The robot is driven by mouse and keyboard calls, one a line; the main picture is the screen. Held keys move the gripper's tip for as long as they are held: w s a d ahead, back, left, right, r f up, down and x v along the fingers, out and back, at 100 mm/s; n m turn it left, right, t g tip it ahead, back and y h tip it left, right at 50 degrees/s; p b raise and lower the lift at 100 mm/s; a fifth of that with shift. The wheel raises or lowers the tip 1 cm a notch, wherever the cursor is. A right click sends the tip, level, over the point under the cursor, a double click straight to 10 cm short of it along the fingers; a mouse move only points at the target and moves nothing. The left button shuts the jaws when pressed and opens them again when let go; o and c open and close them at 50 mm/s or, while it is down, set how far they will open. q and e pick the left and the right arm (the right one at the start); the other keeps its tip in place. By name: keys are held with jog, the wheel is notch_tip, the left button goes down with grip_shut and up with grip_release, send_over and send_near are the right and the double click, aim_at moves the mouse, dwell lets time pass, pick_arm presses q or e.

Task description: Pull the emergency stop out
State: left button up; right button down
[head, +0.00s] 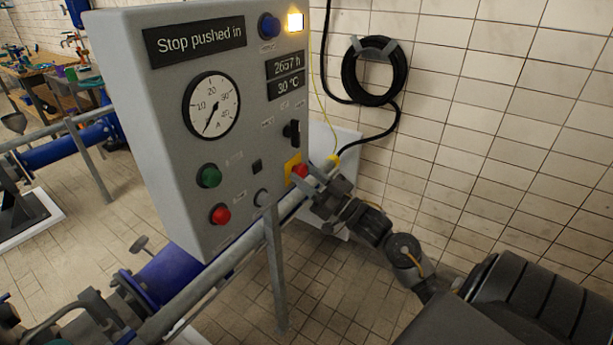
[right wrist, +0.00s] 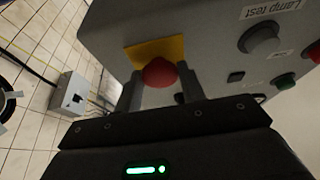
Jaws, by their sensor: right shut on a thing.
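The emergency stop is a red mushroom button (head: 300,171) on a yellow plate (head: 292,163), low on the right side of the grey control panel (head: 160,120). The panel's display (head: 195,42) reads "Stop pushed in". My right gripper (head: 305,177) reaches in from the right and is shut on the button. In the right wrist view the red button (right wrist: 159,72) sits between the two fingers (right wrist: 157,92), in front of the yellow plate (right wrist: 157,54). The fingers hide part of the button's sides. My left gripper is not in view.
A green button (head: 209,176), a red button (head: 220,214) and a black rotary switch (head: 292,132) are on the panel near the stop. A grey rail (head: 240,247) runs below the panel. A coiled black cable (head: 374,72) hangs on the tiled wall.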

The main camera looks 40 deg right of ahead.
jog(key=shift+s+d+p, duration=0.2)
jog(key=shift+s+p, duration=0.35)
jog(key=shift+s, duration=0.3)
jog(key=shift+f, duration=0.1)
jog(key=c, duration=1.2)
grip_release()
jog(key=o, duration=0.3)
jog(key=shift+s+d, duration=0.15)
jog(key=shift+s, duration=0.05)
jog(key=shift+w, duration=0.1)
